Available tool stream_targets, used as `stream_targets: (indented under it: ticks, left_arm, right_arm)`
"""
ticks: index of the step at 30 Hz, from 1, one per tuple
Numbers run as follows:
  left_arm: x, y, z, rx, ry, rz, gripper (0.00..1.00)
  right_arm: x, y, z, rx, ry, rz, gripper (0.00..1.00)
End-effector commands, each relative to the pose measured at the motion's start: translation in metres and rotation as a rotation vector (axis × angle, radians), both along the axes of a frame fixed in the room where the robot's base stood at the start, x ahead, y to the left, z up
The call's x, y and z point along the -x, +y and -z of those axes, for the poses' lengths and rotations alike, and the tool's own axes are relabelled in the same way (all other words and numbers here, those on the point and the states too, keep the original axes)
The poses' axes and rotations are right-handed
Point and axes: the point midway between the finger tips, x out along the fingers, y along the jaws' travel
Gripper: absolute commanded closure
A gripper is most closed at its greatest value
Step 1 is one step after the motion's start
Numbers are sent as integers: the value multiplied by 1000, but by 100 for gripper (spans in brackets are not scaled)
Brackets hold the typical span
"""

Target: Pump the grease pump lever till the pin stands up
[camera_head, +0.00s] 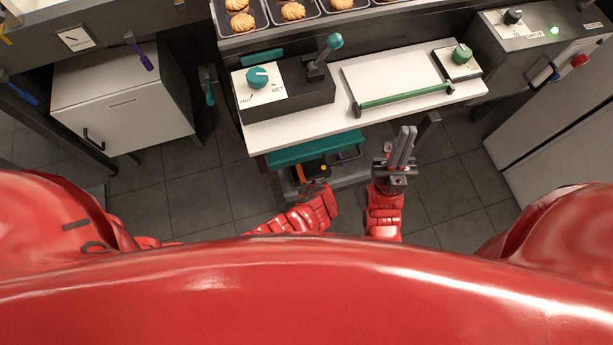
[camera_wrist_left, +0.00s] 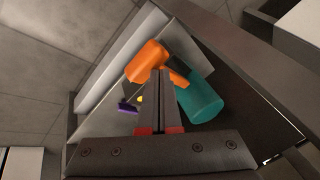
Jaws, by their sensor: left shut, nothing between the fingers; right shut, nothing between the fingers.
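I cannot tell for sure which part is the grease pump. In the left wrist view, an orange piece (camera_wrist_left: 148,60) and a teal cylinder (camera_wrist_left: 198,98) lie beyond my left gripper (camera_wrist_left: 161,73), with a small yellow spot (camera_wrist_left: 140,99) beside its fingers. The left fingers are shut and overlap the orange piece in view; contact is unclear. In the head view, the left gripper (camera_head: 314,188) is low by the shelf under the counter. A teal-balled lever (camera_head: 335,41) stands on the dark counter box. No raised pin is clear. My right gripper (camera_head: 404,140) is shut and empty in front of the counter.
The white counter (camera_head: 300,130) has a teal dial (camera_head: 258,77) and a green-handled board (camera_head: 400,75). Biscuit trays (camera_head: 262,18) lie behind. A grey cabinet (camera_head: 125,105) stands left and a control unit (camera_head: 530,32) right. Floor is clear around the right gripper.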

Motion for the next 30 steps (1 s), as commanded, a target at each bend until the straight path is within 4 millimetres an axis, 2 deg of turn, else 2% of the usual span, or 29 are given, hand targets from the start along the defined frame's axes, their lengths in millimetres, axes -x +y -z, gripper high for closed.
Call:
stream_targets:
  ticks: [30]
  left_arm:
    - [4,-1,12,1,1,0,100]
  right_arm:
    - [0,0,13,0,0,0,100]
